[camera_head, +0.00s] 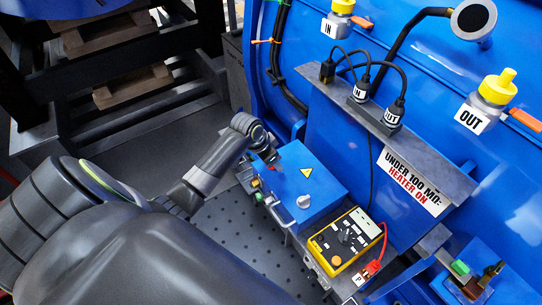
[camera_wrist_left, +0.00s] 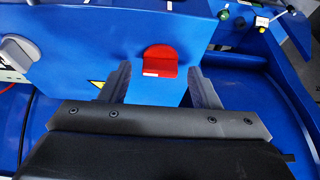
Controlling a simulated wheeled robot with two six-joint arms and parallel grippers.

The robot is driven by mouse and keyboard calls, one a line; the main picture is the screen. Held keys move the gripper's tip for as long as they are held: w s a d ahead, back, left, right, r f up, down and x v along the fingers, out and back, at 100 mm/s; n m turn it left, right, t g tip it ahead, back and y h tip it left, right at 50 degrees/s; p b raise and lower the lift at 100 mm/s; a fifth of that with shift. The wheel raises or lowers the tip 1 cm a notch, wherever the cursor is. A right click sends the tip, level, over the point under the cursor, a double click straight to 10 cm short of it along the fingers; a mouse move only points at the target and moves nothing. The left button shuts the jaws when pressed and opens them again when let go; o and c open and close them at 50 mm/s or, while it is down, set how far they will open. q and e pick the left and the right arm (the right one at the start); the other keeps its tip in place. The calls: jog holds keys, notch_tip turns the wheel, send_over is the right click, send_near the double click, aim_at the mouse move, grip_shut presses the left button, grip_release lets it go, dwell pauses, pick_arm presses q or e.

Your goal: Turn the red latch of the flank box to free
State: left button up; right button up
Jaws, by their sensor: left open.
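The flank box (camera_head: 318,190) is a blue box with a yellow warning triangle and a grey knob in the head view. Its blue wall (camera_wrist_left: 110,40) fills the upper part of the left wrist view. The red latch (camera_wrist_left: 160,58) is on that wall, a rounded red piece with a pale strip along its lower part. My left gripper (camera_wrist_left: 161,85) is open, its two fingers on either side of the latch, with no visible contact. In the head view my left gripper (camera_head: 268,158) is at the box's far left side and mostly hidden by its own wrist. My right gripper is not in view.
A yellow meter (camera_head: 345,241) with a red plug (camera_head: 370,271) stands beside the box. A large blue housing (camera_head: 425,70) with cables and yellow-capped fittings rises behind. In the left wrist view, a grey knob (camera_wrist_left: 18,52) is at left and small coloured knobs are at upper right.

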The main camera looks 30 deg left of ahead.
pick_arm(q)
jog(key=shift+r, duration=0.1)
jog(key=b+v, duration=0.1)
jog(key=v, duration=1.6)
jog(key=shift+s+d, duration=0.1)
